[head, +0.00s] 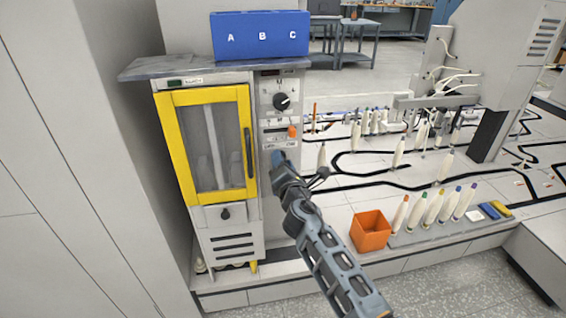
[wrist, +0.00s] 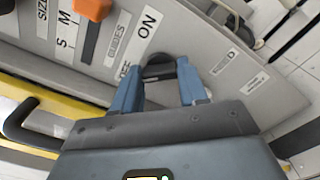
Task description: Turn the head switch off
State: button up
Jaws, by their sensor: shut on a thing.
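My gripper (head: 279,158) is at the lower part of the grey control panel (head: 272,84), right of the yellow-framed door. In the wrist view its two blue fingers (wrist: 158,84) are shut on a dark knob (wrist: 158,67), which I take to be the head switch. A label "ON" (wrist: 148,21) lies up and left of the knob. Another label (wrist: 124,70) beside the left finger is partly hidden. A label ending in "D" (wrist: 229,60) lies right of the knob. In the head view the arm hides the knob. I cannot tell which way it points.
An orange slider (head: 292,131) and a black round dial (head: 282,101) sit above my gripper on the panel. The door handle (head: 248,152) is close on the left. Bobbins (head: 418,207) and an orange bin (head: 370,231) stand on the right.

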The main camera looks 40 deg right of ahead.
jog(key=shift+f, duration=0.1)
dwell(0.3)
jog(key=o, duration=1.1)
jog(key=shift+c, duration=0.2)
jog(key=v, duration=0.7)
jog(key=shift+s+a, duration=0.25)
jog(key=shift+s, duration=0.05)
